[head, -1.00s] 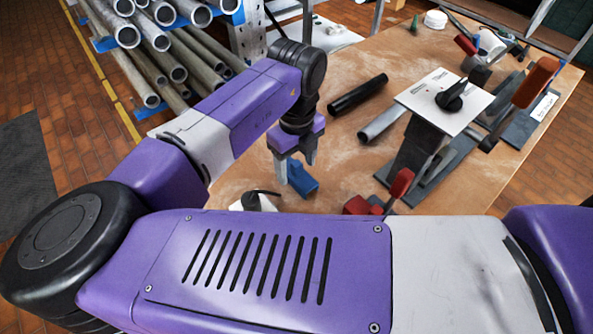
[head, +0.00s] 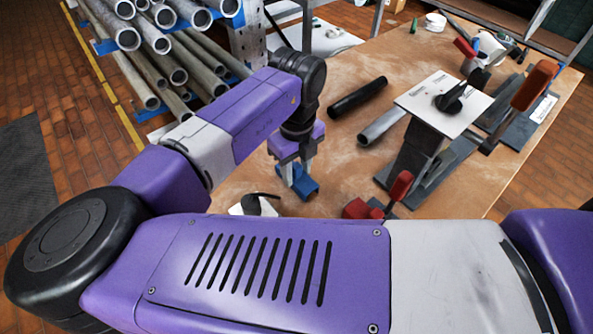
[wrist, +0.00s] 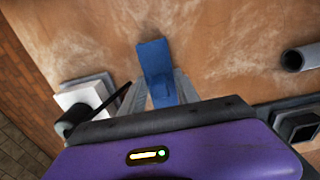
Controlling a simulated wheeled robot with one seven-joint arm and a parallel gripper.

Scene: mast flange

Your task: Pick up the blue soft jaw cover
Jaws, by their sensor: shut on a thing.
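The blue soft jaw cover (head: 303,186) is on the wooden table, left of the clamp fixture. In the wrist view the blue cover (wrist: 154,62) lies between my two grey fingers and sticks out beyond them. My gripper (head: 297,176) points down at it and is shut on it, with a finger on each side. In the wrist view my gripper (wrist: 161,95) hides the cover's near end. The cover appears to be at table level; I cannot tell if it is clear of the surface.
A black cylinder (head: 357,97) and a grey tube (head: 382,126) lie right of my gripper. A fixture with a white plate (head: 446,103) and red-handled clamps (head: 536,84) stand further right. A white block with a black lever (head: 256,205) is close by. Racked pipes (head: 165,50) are at left.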

